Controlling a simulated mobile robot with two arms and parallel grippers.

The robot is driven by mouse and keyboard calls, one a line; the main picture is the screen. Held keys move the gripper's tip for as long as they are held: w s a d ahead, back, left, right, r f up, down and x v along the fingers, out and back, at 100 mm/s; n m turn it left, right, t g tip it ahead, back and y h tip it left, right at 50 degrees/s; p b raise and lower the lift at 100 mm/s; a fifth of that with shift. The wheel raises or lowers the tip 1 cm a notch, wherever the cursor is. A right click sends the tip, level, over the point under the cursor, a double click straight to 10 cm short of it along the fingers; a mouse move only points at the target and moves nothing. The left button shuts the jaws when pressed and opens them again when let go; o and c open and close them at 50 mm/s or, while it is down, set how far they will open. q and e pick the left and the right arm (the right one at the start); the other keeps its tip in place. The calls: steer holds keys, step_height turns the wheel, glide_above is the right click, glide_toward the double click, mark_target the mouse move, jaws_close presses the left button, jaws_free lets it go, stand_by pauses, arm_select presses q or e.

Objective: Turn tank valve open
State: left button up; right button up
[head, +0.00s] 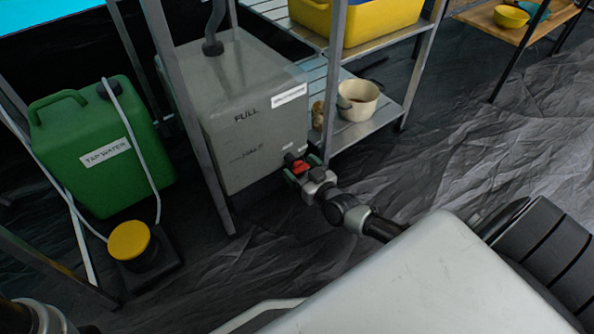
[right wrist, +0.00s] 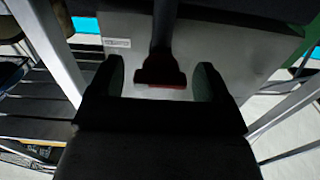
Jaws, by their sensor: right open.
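The tank (head: 245,110) is a grey box marked FULL and HALF, held in a metal rack. Its valve (head: 299,166) has a red handle low on the tank's right side. My right gripper (head: 302,169) is at the valve, its greenish fingertips either side of the red handle. In the right wrist view the red handle (right wrist: 160,83) sits between the open fingers (right wrist: 160,77), with a visible gap on each side. My left gripper is out of view.
A green tap water canister (head: 100,150) stands left of the rack, with a yellow-topped foot pump (head: 130,240) before it. A shelf at right holds a yellow bin (head: 380,22) and a cream pot (head: 357,100). Dark sheeted floor (head: 480,150) is clear at right.

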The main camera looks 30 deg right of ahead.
steer(key=shift+w+a+b, duration=0.1)
steer(key=shift+w+b, duration=0.2)
steer(key=shift+w, duration=0.6)
steer(key=shift+c, duration=0.3)
